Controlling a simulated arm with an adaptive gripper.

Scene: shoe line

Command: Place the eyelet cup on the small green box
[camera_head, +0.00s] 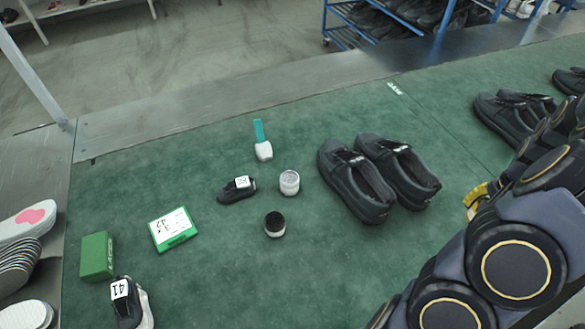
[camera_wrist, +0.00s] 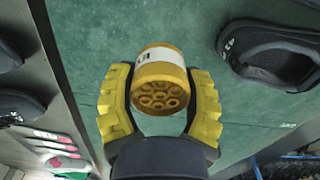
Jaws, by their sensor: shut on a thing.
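My gripper (camera_wrist: 162,78) is shut on a yellow cup (camera_wrist: 161,86) with a white label band and several round eyelet-like shapes on its end; I take it as the eyelet cup. The cup sits between the two ridged yellow fingers. In the head view only a yellow bit of my gripper (camera_head: 475,200) shows at the right, beside my arm, and the cup is hidden there. A small green box (camera_head: 97,257) stands at the left of the green mat. A flatter green box (camera_head: 172,229) with a white, handwritten label lies to its right.
A pair of black shoes (camera_head: 375,180) stands mid-mat. Nearby are a white cup (camera_head: 289,182), a dark-topped cup (camera_head: 275,224), a white bottle with teal handle (camera_head: 263,150) and a small labelled shoe (camera_head: 237,189). A shoe tagged 41 (camera_head: 125,303) is close to the small green box.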

